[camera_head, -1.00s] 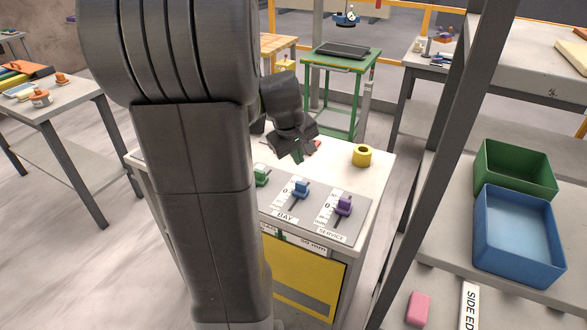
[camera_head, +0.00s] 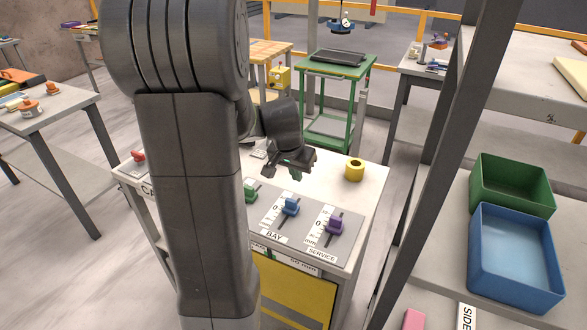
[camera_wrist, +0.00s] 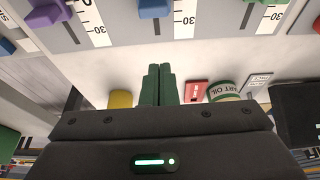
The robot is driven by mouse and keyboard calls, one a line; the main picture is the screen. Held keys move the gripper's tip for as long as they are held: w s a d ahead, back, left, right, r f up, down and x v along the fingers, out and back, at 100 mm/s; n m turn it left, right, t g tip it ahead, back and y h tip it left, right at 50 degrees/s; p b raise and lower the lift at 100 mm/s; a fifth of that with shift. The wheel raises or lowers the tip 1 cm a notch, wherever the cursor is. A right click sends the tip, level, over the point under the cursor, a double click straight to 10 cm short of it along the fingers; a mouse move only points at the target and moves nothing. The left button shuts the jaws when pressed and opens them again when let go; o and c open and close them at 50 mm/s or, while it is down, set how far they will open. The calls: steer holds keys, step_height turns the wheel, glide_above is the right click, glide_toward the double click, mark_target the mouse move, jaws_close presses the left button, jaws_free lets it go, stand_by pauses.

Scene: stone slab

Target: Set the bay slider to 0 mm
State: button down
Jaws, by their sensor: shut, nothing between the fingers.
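The bay slider is a blue knob (camera_head: 291,206) in a dark slot on the grey panel, beside a white scale and above the BAY label (camera_head: 274,236). The knob stands partway along its slot. It also shows at the top of the wrist view (camera_wrist: 154,9), with part of the slot and the scale's 30 mark. My gripper (camera_head: 296,174) is above the bench, behind the blue knob and apart from it. In the wrist view its green fingers (camera_wrist: 157,84) are together and empty, in line with the blue slot.
The purple service slider (camera_head: 334,225) is right of the blue one, the green slider (camera_head: 250,191) left. A yellow ring (camera_head: 354,170) stands behind the panel. The wrist view shows a red block (camera_wrist: 195,91) beside the fingers. A dark shelf post (camera_head: 437,160) rises right of the bench.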

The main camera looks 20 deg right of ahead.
mark_target(291, 199)
steer(key=x, duration=0.5)
steer(key=shift+a+f, duration=0.15)
steer(key=shift+f, duration=0.1)
steer(key=shift+s+a+r+p, duration=0.1)
steer(key=shift+s+a+p, duration=0.35)
steer(key=shift+s+a, duration=0.7)
steer(key=shift+a, duration=0.2)
steer(key=shift+s+a+f+b, duration=0.25)
steer(key=shift+s+a+b, duration=0.05)
steer(key=shift+b, duration=0.4)
steer(key=shift+s+a+r, duration=0.1)
steer(key=shift+s+a, duration=0.15)
steer(key=shift+a, duration=0.05)
steer(key=shift+r, duration=0.1)
